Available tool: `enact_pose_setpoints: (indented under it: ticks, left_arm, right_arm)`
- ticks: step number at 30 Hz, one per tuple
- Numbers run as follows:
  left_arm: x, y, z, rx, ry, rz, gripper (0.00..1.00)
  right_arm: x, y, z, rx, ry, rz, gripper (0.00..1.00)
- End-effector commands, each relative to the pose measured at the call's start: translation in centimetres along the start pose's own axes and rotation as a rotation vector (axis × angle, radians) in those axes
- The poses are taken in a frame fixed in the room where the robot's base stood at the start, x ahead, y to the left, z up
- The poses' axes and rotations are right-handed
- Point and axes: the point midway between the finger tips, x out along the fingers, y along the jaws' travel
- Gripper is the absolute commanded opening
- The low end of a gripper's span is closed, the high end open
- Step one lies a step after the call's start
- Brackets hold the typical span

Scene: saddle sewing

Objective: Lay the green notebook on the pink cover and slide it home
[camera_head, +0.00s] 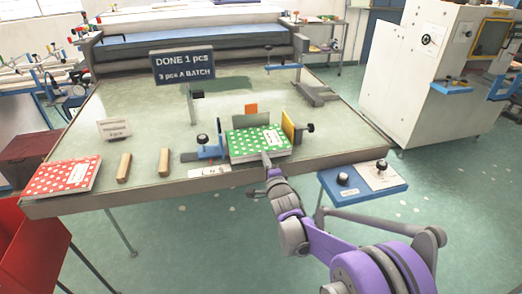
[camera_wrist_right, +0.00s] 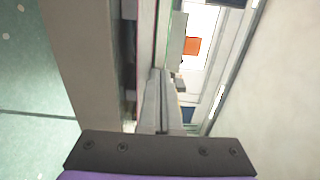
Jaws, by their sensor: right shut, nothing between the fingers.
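The green notebook (camera_head: 258,143) with white dots lies flat in a fixture near the table's front edge, between a blue clamp block (camera_head: 209,149) on the left and a yellow upright plate (camera_head: 288,126) on the right. My right gripper (camera_head: 266,158) is shut and empty, its tips at the notebook's front edge; I cannot tell whether they touch. The shut fingers also show in the right wrist view (camera_wrist_right: 157,85). My left gripper is not in view.
A red dotted book (camera_head: 62,176) lies at the table's left corner, beside two wooden bars (camera_head: 124,167). A sign (camera_head: 183,67) reading "DONE 1 pcs" stands behind. A blue control panel (camera_head: 362,182) is at the front right. A red bin (camera_head: 30,240) stands front left.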

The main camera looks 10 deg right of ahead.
Motion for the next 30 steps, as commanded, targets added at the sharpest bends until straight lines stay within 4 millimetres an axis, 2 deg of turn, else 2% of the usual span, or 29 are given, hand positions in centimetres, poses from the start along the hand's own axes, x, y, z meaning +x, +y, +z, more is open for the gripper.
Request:
enact_pose_setpoints:
  ticks: [5,21,30]
  left_arm:
    - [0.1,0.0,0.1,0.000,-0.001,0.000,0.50]
    - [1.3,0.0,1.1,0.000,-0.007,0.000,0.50]
    - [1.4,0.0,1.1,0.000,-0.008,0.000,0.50]
  right_arm:
    - [-0.3,0.0,0.0,0.000,0.000,0.000,0.00]
    - [-5.5,0.1,0.0,0.000,0.000,0.001,0.00]
    - [-6.0,0.0,0.0,0.000,0.000,0.000,0.00]
